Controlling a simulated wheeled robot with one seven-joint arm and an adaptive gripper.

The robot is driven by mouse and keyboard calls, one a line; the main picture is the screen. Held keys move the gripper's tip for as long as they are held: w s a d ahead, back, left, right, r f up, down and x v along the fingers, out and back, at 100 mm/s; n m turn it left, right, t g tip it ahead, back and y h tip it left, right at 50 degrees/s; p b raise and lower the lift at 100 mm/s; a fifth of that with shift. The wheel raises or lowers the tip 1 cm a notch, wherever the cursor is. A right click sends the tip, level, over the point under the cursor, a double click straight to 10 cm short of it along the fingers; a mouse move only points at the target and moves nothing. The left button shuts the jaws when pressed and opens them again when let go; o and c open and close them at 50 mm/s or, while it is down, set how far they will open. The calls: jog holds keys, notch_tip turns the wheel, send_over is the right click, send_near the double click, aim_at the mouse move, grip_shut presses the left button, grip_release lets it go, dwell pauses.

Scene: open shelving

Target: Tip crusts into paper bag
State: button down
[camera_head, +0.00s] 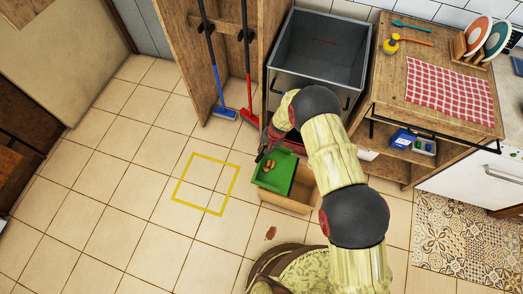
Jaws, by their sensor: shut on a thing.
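A green tray (286,178) with several brown crusts (268,165) in it shows left of my arm. My gripper (263,154) is shut on the tray's far left edge, partly hidden by my wrist. The open brown paper bag (304,190) stands on the floor, with the tray over its left part. Part of the bag is hidden by the tray and my arm. The crusts lie near the tray's upper left end. I cannot tell the gap between tray and bag.
A yellow square (180,203) marks clear floor on the left. Blue and red brooms (225,113) stand in a wooden frame behind. A grey basin (320,45) and wooden counter (425,60) are beyond my arm. A reddish-brown patch (271,233) lies on the tiles.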

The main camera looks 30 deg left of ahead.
jog(key=w+d+r+y+b, duration=0.1)
jog(key=d+y+b, duration=0.2)
jog(key=d+b, duration=0.3)
jog(key=w+d+r+g+y+b, duration=0.1)
jog(key=w+d+y+b, duration=0.1)
jog(key=d+b, duration=0.4)
jog(key=w+d+r+g+y+b, duration=0.1)
jog(key=d+y+b, duration=0.3)
jog(key=d, duration=0.6)
jog(key=shift+w+d+r+b, duration=0.15)
jog(key=shift+w+r+b, duration=0.55)
jog(key=shift+b, duration=0.65)
jog(key=shift+f, duration=0.1)
dwell(0.9)
